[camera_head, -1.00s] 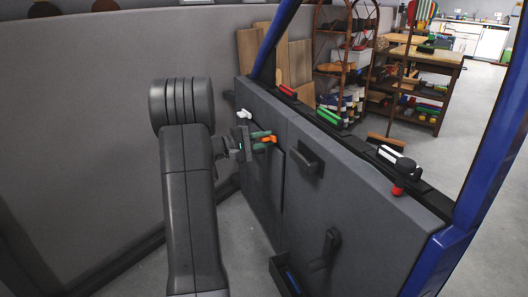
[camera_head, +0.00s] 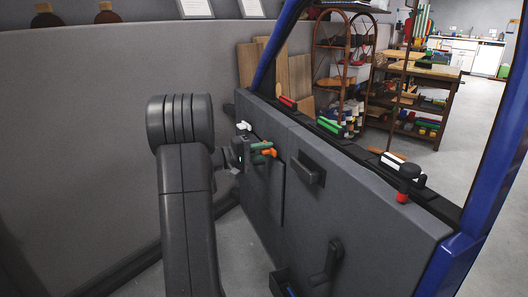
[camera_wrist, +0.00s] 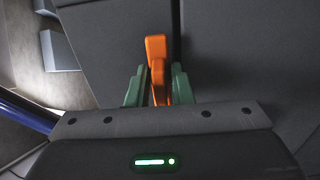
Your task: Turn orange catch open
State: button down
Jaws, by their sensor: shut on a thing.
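The orange catch (camera_head: 270,153) is on the inner face of the grey car door (camera_head: 375,225), near its upper left part. My gripper (camera_head: 263,149) reaches it from the left, with green fingers. In the wrist view the orange catch (camera_wrist: 156,47) stands upright in the picture, its wider head at the top. The green fingers of my gripper (camera_wrist: 157,88) are on both sides of its lower part, shut on it. The lower end of the catch is hidden behind the gripper body.
A white handle (camera_head: 243,126) sits just above left of the catch. A dark pull handle (camera_head: 308,168) is to its right, and a dark crank (camera_head: 329,260) is lower down. The blue door frame (camera_head: 492,150) rises at the right. Floor at lower left is free.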

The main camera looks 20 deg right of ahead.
jog(key=c, duration=1.5)
grip_release()
